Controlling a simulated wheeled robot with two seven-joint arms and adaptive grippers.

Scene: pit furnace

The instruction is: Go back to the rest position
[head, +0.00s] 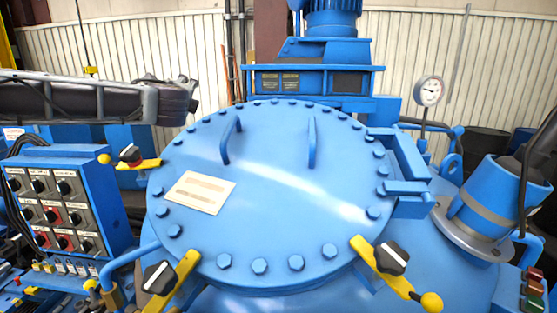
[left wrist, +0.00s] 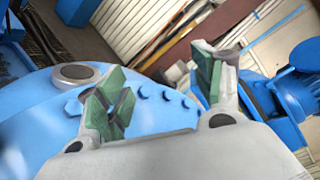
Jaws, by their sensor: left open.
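My left gripper (left wrist: 162,92) shows in the left wrist view, with its two green-padded fingers spread wide apart. Nothing is held between them. Behind the fingers is a blue rounded surface with several bolts; I cannot tell how far it is from the fingertips.
Yellow clamps with black knobs (head: 395,258) sit around the lid rim. A control panel (head: 55,205) stands at left, below a dark grey beam-like structure (head: 100,100). A blue motor unit (head: 320,55) is behind the lid. A dial gauge (head: 429,91) and a blue cylinder (head: 490,190) are at right.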

